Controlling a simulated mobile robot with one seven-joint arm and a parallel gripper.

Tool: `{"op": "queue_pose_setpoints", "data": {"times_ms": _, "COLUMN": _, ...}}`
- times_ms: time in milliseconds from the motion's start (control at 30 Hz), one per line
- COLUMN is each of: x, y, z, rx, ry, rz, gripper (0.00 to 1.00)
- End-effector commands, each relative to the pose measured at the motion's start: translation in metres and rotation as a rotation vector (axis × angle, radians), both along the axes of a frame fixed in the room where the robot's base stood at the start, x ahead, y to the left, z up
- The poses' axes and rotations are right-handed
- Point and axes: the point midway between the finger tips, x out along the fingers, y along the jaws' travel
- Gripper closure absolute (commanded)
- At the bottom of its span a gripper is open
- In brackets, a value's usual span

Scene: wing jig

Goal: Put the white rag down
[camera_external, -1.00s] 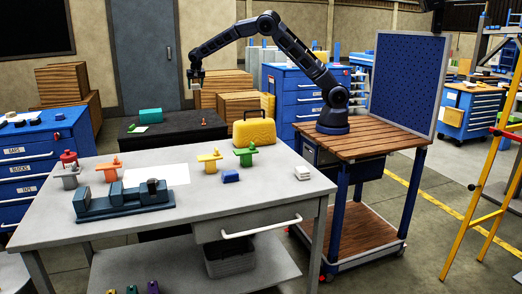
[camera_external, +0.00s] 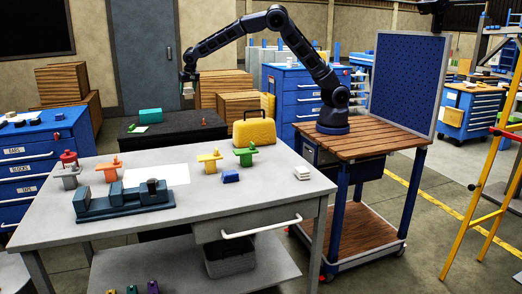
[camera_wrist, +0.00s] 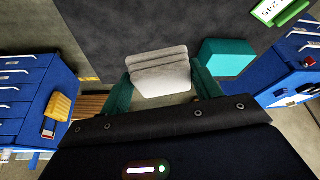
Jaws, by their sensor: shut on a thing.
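The white rag (camera_wrist: 160,72), folded in flat layers, sits between the two green fingers of my gripper (camera_wrist: 162,88) in the wrist view. My gripper is shut on it. In the external view my gripper (camera_external: 188,78) is up in the air, in front of the grey door and above the back of the black-topped table (camera_external: 180,130). A small pale patch of the rag (camera_external: 188,90) shows below the fingers there.
The black tabletop holds a teal box (camera_external: 150,115), a white card (camera_external: 137,129) and a small orange-red piece (camera_external: 203,122). Much of it is bare. A yellow case (camera_external: 254,130) stands at its right. The grey workbench (camera_external: 255,200) in front carries a vise-like fixture (camera_external: 125,200).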

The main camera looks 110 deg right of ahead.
Motion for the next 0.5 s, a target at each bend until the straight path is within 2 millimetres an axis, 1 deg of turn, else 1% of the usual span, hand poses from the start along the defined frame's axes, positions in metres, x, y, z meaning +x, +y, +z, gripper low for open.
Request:
{"op": "queue_pose_setpoints", "data": {"times_ms": 33, "x": 0.006, "y": 0.024, "z": -0.001, "rx": -0.001, "ry": -0.001, "rz": 0.027, "gripper": 0.59}}
{"op": "queue_pose_setpoints", "data": {"times_ms": 167, "x": 0.016, "y": 0.076, "z": -0.007, "rx": -0.001, "ry": 0.000, "rz": 0.089, "gripper": 0.59}}
{"op": "queue_pose_setpoints", "data": {"times_ms": 200, "x": 0.018, "y": 0.092, "z": -0.008, "rx": 0.000, "ry": 0.001, "rz": 0.107, "gripper": 0.59}}
{"op": "queue_pose_setpoints", "data": {"times_ms": 267, "x": 0.021, "y": 0.116, "z": -0.011, "rx": -0.001, "ry": 0.000, "rz": 0.135, "gripper": 0.59}}
{"op": "queue_pose_setpoints", "data": {"times_ms": 300, "x": 0.022, "y": 0.132, "z": -0.012, "rx": -0.001, "ry": 0.000, "rz": 0.155, "gripper": 0.59}}
{"op": "queue_pose_setpoints", "data": {"times_ms": 367, "x": 0.023, "y": 0.156, "z": -0.014, "rx": 0.000, "ry": 0.001, "rz": 0.183, "gripper": 0.59}}
{"op": "queue_pose_setpoints", "data": {"times_ms": 400, "x": 0.024, "y": 0.172, "z": -0.015, "rx": 0.000, "ry": 0.000, "rz": 0.203, "gripper": 0.59}}
{"op": "queue_pose_setpoints", "data": {"times_ms": 467, "x": 0.024, "y": 0.196, "z": -0.018, "rx": 0.000, "ry": 0.000, "rz": 0.231, "gripper": 0.59}}
{"op": "queue_pose_setpoints", "data": {"times_ms": 500, "x": 0.024, "y": 0.212, "z": -0.019, "rx": 0.001, "ry": -0.001, "rz": 0.249, "gripper": 0.59}}
